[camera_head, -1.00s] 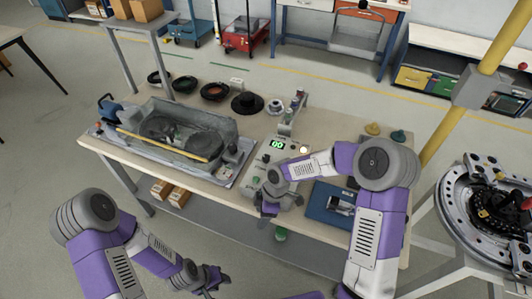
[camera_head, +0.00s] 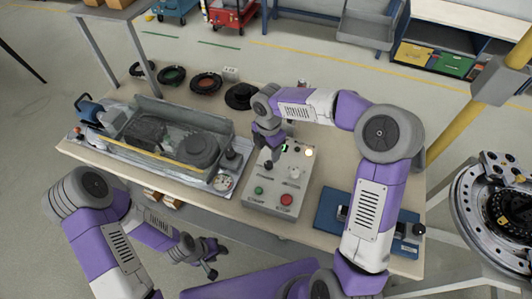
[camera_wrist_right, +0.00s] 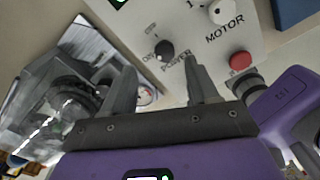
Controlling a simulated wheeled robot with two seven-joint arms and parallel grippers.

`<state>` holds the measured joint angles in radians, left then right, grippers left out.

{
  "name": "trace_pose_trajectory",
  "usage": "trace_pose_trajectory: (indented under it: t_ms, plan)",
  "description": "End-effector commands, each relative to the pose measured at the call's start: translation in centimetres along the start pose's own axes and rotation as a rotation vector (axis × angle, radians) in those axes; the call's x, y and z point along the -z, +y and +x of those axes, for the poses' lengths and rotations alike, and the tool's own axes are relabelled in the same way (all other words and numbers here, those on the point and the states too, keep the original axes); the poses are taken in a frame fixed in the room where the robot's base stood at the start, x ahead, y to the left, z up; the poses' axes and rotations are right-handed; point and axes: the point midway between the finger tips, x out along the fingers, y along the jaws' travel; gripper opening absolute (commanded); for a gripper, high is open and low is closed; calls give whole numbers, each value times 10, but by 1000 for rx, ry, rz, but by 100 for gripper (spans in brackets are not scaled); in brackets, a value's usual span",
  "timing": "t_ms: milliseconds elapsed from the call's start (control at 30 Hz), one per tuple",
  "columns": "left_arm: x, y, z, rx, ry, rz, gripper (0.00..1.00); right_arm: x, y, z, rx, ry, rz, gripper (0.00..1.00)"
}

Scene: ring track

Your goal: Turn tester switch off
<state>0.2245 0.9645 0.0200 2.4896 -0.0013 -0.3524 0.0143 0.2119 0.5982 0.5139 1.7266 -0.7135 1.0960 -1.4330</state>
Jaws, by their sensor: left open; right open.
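The tester panel (camera_head: 273,203) is a grey sloped box on the workbench. Its black power switch (camera_head: 268,165) is at the left of the panel; in the right wrist view the switch (camera_wrist_right: 165,50) sits by the labels POWER and OFF. My right gripper (camera_head: 273,155) is over the panel's upper left, open and empty. In the right wrist view its fingers (camera_wrist_right: 160,85) point toward the panel with the switch just beyond the gap between their tips; contact is not visible. My left gripper (camera_head: 212,258) is open and empty in front of the bench, low.
A white motor knob (camera_head: 294,172), a green button (camera_head: 259,190) and a red button (camera_head: 287,198) are on the panel. A grey tray (camera_head: 165,140) with machine parts stands left. A blue case (camera_head: 333,210) lies right. Black rings (camera_head: 206,83) lie behind.

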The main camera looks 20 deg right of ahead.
Motion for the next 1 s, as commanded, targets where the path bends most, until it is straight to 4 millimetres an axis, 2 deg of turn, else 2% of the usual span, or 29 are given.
trace_pose_trajectory:
  t_ms: [100,300,500,733,1000]
  plan:
    - [-1,-2,5,0,-3,-1,43,0,-1,23,3,2,0,59]
    - [0,-4,10,0,-1,-1,43,0,0,51,2,1,0,59]
    - [0,-5,12,0,-1,-1,43,0,0,61,-1,1,1,59]
    - [0,-4,12,0,-1,0,43,0,0,61,-1,0,2,59]
    - [0,-4,12,0,-1,0,43,0,0,61,-1,0,2,18]
